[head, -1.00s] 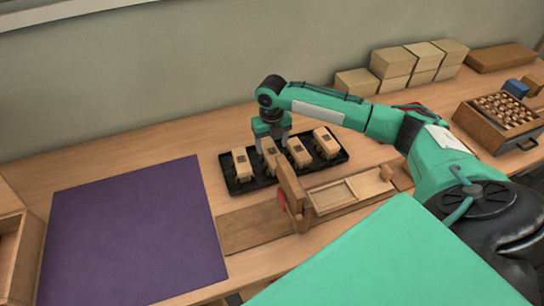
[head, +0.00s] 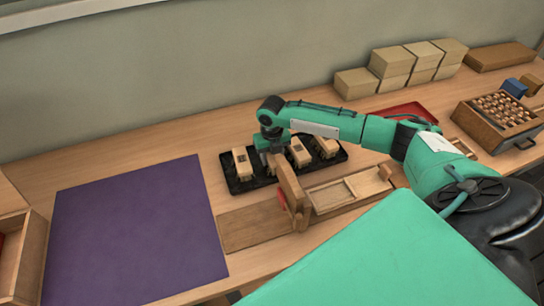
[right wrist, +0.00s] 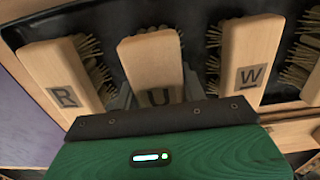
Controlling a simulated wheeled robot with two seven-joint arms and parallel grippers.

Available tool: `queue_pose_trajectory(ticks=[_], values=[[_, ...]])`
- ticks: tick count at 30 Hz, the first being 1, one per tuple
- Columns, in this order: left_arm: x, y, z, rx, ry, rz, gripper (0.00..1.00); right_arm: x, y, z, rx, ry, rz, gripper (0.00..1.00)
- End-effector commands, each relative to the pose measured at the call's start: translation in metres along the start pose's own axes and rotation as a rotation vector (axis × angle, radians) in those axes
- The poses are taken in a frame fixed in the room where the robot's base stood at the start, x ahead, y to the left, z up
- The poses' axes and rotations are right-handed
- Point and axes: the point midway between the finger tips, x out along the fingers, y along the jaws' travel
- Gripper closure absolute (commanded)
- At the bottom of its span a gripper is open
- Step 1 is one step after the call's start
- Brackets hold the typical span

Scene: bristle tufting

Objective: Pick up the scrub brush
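Several wooden scrub brushes with dark bristles stand in a row on a black tray (head: 243,187). In the right wrist view they bear letters: the R brush (right wrist: 60,75), the U brush (right wrist: 150,60) and the W brush (right wrist: 248,55), with another partly cut off at the right edge. My right gripper (right wrist: 157,92) is low over the tray, its grey fingers one on each side of the U brush. The fingers look apart, and firm contact is not visible. In the head view my right gripper (head: 273,150) hides most of that brush. My left gripper is not in view.
A wooden upright (head: 291,190) on a board stands close in front of the tray. A purple mat (head: 130,235) lies to the left. Stacked tan boxes (head: 392,63), a red tray (head: 410,110) and a crate (head: 492,125) of small pieces stand to the right.

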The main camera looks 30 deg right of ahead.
Motion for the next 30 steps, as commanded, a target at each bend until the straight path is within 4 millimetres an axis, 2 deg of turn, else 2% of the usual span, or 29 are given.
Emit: queue_pose_trajectory(ticks=[11, 16, 20, 30], values=[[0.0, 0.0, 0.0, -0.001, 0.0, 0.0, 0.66, -0.003, 0.0, 0.001, 0.0, -0.001, 0.0, 0.84], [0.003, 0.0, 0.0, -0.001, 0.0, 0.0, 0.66, -0.017, -0.001, 0.002, 0.0, -0.004, 0.001, 0.84], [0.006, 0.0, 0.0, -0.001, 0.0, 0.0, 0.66, -0.04, 0.0, 0.002, -0.001, -0.005, 0.001, 0.84], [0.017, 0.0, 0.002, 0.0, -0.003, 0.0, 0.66, -0.137, 0.0, 0.002, 0.0, -0.006, 0.001, 0.84]])
